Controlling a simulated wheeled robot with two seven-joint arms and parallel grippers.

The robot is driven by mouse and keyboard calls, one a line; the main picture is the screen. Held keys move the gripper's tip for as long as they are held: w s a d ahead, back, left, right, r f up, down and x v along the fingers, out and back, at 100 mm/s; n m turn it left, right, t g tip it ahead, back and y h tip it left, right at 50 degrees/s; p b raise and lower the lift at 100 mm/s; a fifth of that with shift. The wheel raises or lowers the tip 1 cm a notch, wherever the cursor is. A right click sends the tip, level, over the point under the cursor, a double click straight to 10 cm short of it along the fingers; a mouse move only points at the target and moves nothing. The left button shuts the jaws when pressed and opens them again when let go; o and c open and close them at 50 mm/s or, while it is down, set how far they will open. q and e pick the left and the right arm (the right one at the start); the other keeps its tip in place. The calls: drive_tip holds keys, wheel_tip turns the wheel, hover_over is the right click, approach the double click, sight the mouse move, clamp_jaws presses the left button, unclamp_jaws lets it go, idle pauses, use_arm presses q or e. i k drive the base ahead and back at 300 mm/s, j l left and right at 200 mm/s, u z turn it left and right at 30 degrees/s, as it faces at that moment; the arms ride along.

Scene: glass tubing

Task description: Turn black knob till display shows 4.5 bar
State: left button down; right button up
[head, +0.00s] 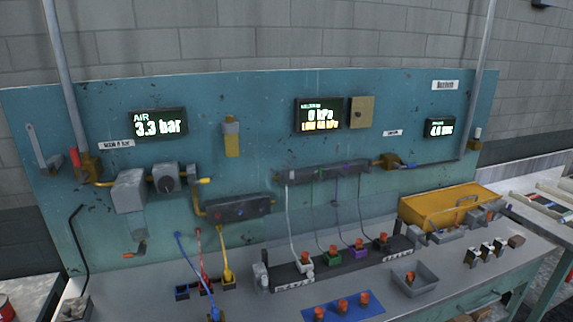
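The AIR display (158,123) at the upper left of the teal panel reads 3.3 bar. Below it, a round black knob (166,184) sits on the front of a grey block on the panel. A larger grey box (129,191) is just left of the knob, and yellow pipe joins the blocks. Nothing touches the knob. Neither of my grippers shows in the head view.
A second display (319,116) reads in kPa, and a third (440,128) is at the right. Coloured hoses hang to the bench below. A red-handled valve (75,158) is left of the knob. A yellow case (450,207) stands on the bench.

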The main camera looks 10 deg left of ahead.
sight(166, 184)
drive_tip(key=u, duration=1.25)
